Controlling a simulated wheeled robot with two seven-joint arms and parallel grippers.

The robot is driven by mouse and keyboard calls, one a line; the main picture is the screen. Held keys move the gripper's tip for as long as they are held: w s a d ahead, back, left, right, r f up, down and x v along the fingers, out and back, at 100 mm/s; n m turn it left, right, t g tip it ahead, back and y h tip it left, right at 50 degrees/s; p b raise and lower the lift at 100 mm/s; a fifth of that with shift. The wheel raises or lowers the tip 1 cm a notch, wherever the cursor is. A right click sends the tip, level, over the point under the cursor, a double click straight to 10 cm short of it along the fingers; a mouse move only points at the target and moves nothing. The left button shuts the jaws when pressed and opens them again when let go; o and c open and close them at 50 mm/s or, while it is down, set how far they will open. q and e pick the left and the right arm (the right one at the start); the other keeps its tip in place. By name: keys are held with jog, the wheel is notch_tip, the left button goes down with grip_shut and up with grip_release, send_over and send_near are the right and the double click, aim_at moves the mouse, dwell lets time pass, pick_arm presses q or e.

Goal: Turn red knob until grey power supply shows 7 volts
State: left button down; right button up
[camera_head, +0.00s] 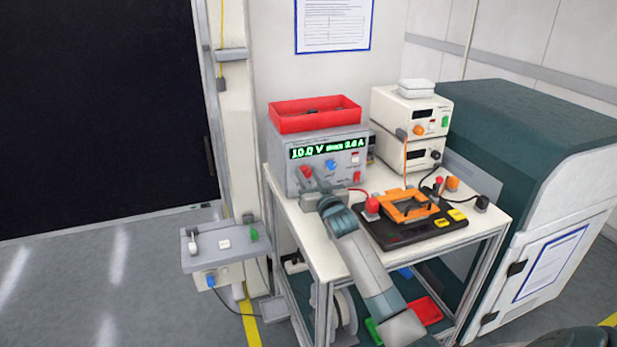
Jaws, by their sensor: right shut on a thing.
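The grey power supply (343,166) stands on the left of the white trolley top. Its green display (327,149) reads about 10.0 V and what looks like 2.0 A. The red knob (306,171) is at the lower left of its front panel. My right gripper (308,182) is at that knob, shut on it; its fingers partly cover the knob and the panel corner. A blue knob (331,165) sits to the right on the same panel. My left gripper is not in view.
A red bin (315,113) sits on the power supply. Cream instruments (411,122) are stacked behind to the right. A black fixture with an orange frame (409,208) lies right of my forearm.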

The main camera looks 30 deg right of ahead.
jog(key=shift+n+p, duration=0.35)
jog(key=shift+n, duration=0.45)
jog(key=n+p, duration=0.1)
jog(key=n, duration=0.3)
jog(key=n+p, duration=0.1)
jog(key=n, duration=0.2)
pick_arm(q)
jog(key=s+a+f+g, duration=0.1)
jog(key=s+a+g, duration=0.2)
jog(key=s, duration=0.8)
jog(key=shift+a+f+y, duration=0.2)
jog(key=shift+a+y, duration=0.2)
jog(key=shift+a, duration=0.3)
pick_arm(e)
jog(key=shift+a+n, duration=0.1)
jog(key=shift+n, duration=1)
jog(key=o, duration=1)
jog(key=shift+o, duration=0.2)
jog(key=shift+s, duration=0.1)
